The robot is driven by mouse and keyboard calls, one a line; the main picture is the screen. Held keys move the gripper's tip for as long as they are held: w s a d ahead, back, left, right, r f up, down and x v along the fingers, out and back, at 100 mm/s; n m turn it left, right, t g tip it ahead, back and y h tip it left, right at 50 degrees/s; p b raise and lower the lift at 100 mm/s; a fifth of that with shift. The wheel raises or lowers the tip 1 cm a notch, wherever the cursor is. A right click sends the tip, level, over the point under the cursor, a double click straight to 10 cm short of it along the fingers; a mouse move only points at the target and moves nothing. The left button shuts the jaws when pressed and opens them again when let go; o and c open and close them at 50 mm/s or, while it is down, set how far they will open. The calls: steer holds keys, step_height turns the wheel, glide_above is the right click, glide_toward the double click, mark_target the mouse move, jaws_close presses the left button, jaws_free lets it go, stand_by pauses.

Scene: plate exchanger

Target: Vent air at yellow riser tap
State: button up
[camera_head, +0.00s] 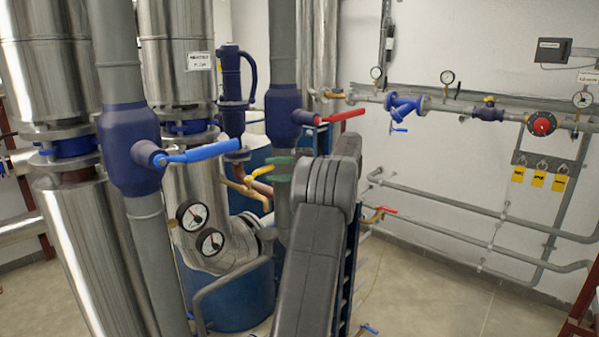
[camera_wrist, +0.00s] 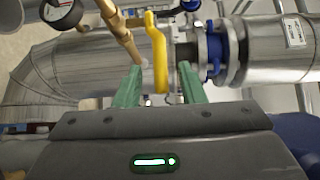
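The yellow riser tap's lever (camera_wrist: 157,50) shows in the wrist view, on a small brass pipe. It also shows in the head view as a small yellow handle (camera_head: 260,171) left of my gripper. My gripper (camera_wrist: 160,84) has green fingers, one on each side of the lever's lower end. Gaps show between the lever and both fingers, so my gripper is open and holds nothing. In the head view my gripper (camera_head: 270,169) is partly hidden behind my arm and the grey pipe. The depth between fingertips and lever is hard to judge.
A blue-handled valve (camera_head: 190,155) and a red-handled valve (camera_head: 337,117) stand on grey pipes around the arm. Two gauges (camera_head: 193,215) sit lower left. Large silver pipes (camera_head: 180,70) crowd the left. Open floor (camera_head: 450,290) lies at the right.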

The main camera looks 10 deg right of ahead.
steer(key=d+b, duration=0.5)
steer(key=d, duration=0.2)
steer(key=shift+f, duration=0.35)
steer(key=d+b, duration=0.1)
steer(key=b, duration=0.4)
steer(key=shift+s+d, duration=0.15)
steer(key=shift+d, duration=0.15)
steer(key=shift+d+r+b, duration=0.1)
steer(key=shift+b, duration=0.3)
steer(key=shift+s+d+r+b, duration=0.15)
steer(key=shift+s+b, duration=0.1)
steer(key=shift+b, duration=0.45)
steer(key=shift+r+p, duration=0.3)
steer(key=shift+p, duration=0.25)
steer(key=p, duration=0.2)
steer(key=shift+w+a+r+p, duration=0.15)
steer(key=shift+w+a+p, duration=0.1)
steer(key=shift+a+p, duration=0.1)
steer(key=shift+w+a+p, duration=0.1)
steer(key=shift+a+p, duration=0.15)
steer(key=shift+p, duration=1)
